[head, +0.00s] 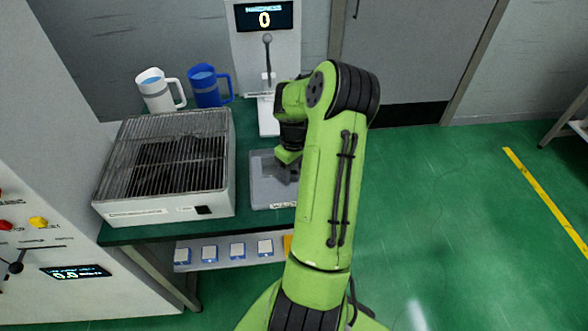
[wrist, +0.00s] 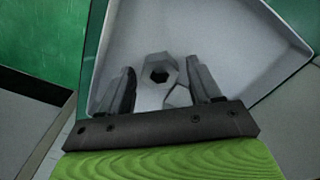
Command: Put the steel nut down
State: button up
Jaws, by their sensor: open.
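In the wrist view a steel nut (wrist: 160,70), a grey hexagon with a dark hole, lies in a pale, shallow tray (wrist: 235,45). A second grey angular piece (wrist: 178,97), perhaps another nut, shows just below it, partly hidden by my gripper. My gripper (wrist: 161,66) is open, with one finger on each side of the nut and gaps between. In the head view the tray (head: 266,193) sits at the bench's right end; my gripper (head: 287,165) is over it, largely hidden by my arm. The nut cannot be made out there.
A box with a wire grille (head: 170,160) stands left of the tray. A white mug (head: 158,92) and a blue mug (head: 207,87) stand behind it. A hardness tester (head: 266,50) reading 0 rises behind the tray. Green floor on the right is clear.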

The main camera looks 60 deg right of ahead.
aim_at(294, 172)
notch_tip(294, 172, up, 12)
jog(key=p, duration=0.3)
jog(key=w+a+r+n+h, duration=0.1)
jog(key=w+a+r, duration=0.2)
jog(key=a+r, duration=0.4)
jog(key=s+a+r+t+h, duration=0.1)
jog(key=s+a+r+t, duration=0.15)
jog(key=a, duration=0.65)
jog(key=s+a+r+t+h, duration=0.1)
jog(key=a+r, duration=0.3)
jog(key=a, duration=0.5)
jog(key=s+a+n+t+y, duration=0.1)
jog(key=s+a+t+y, duration=0.1)
jog(key=s+a, duration=0.6)
jog(key=shift+a+f+y, duration=0.2)
jog(key=shift+f+y, duration=0.1)
jog(key=shift+y, duration=0.2)
